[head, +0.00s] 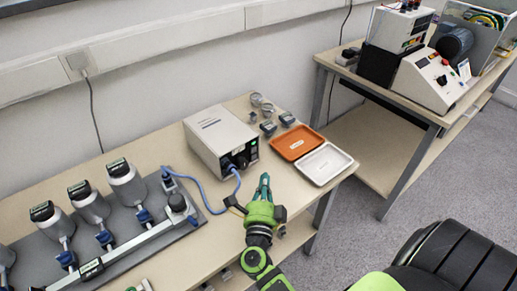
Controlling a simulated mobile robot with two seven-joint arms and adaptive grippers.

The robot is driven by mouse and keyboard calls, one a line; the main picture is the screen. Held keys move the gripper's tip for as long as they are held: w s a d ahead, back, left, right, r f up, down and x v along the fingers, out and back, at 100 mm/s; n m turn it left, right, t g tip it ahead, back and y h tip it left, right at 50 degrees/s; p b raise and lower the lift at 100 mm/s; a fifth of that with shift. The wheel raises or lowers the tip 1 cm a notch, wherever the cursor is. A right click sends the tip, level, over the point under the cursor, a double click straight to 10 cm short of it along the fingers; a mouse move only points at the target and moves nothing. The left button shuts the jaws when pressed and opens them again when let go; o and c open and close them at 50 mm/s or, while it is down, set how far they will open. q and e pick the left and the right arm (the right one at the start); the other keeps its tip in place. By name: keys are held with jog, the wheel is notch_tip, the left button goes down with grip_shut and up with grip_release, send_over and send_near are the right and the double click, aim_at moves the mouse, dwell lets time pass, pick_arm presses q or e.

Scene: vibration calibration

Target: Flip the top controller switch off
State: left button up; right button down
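A beige controller box (222,140) stands at the back of the near table, with dark knobs and a small green-lit spot on its front face. Which of its parts is a switch, and how it is set, is too small to tell. A blue cable runs from its front to the left. My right gripper (265,182) is in front of the box, a little right of and below its front face, apart from it. Its fingers point up the picture and look close together; whether they are shut is unclear. My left gripper is out of view.
An orange tray (297,142) and a white tray (324,164) lie right of the box, with small metal parts (268,127) behind. A grey plate (122,262) with several sensors fills the left. A second table (374,150) at the right carries a white console (432,82).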

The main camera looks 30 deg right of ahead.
aim_at(258, 136)
jog(key=b+x, duration=0.1)
jog(key=x, duration=0.8)
jog(key=shift+w+a+b, duration=0.25)
jog(key=shift+w+b, duration=0.15)
jog(key=shift+w, duration=0.8)
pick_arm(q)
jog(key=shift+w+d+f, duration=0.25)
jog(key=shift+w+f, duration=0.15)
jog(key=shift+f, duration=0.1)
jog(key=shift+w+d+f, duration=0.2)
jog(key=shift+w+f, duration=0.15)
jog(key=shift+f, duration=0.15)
pick_arm(e)
jog(key=shift+w+a+r, duration=0.1)
jog(key=shift+w+r, duration=0.1)
jog(key=shift+w, duration=0.4)
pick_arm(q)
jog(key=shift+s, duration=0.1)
pick_arm(e)
jog(key=shift+w+r+p, duration=0.4)
jog(key=shift+r+p, duration=0.1)
jog(key=shift+p, duration=0.1)
jog(key=shift+f+b, duration=0.3)
jog(key=shift+b, duration=0.05)
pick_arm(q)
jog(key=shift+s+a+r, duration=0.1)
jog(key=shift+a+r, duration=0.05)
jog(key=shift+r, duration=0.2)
pick_arm(e)
jog(key=shift+s, duration=0.15)
